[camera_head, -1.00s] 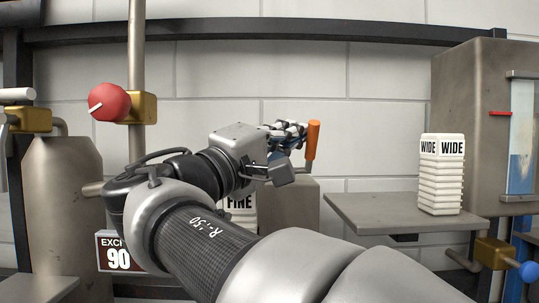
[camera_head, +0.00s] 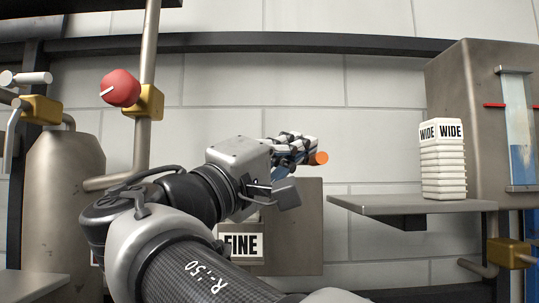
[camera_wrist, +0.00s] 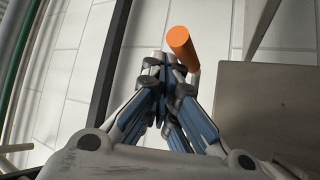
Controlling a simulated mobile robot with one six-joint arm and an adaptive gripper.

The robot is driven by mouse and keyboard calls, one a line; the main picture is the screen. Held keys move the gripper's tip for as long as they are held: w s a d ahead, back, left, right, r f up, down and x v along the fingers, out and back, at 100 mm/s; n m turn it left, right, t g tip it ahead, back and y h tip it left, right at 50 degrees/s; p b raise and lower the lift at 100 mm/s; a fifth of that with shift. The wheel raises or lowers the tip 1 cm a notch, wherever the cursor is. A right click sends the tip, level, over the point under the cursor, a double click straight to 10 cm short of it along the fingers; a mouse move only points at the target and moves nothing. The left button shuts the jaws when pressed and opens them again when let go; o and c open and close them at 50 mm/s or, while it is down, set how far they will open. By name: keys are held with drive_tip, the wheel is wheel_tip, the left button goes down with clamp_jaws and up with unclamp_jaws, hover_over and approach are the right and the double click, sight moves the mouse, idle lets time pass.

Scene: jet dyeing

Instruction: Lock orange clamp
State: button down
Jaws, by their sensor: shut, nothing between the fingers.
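The orange clamp handle (camera_head: 318,158) shows end-on just past my gripper's fingertips in the head view. In the wrist view the handle (camera_wrist: 181,46) is a short orange cylinder, just beyond and slightly right of the fingertips. My gripper (camera_head: 300,150) is shut with nothing between its fingers. Its closed fingers (camera_wrist: 165,75) fill the middle of the wrist view, close beside the handle. I cannot tell if they touch it. The rest of the clamp is hidden behind my gripper.
A shelf (camera_head: 400,206) at right carries a white WIDE stack (camera_head: 443,165). A red knob (camera_head: 120,88) on a brass valve is at left. The wall area above my gripper is clear.

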drive_tip(key=shift+f+b, duration=0.35)
drive_tip(key=shift+f, duration=0.15)
drive_tip(key=shift+f, duration=0.3)
drive_tip(key=v, duration=1.1)
drive_tip(key=shift+s+a, duration=0.35)
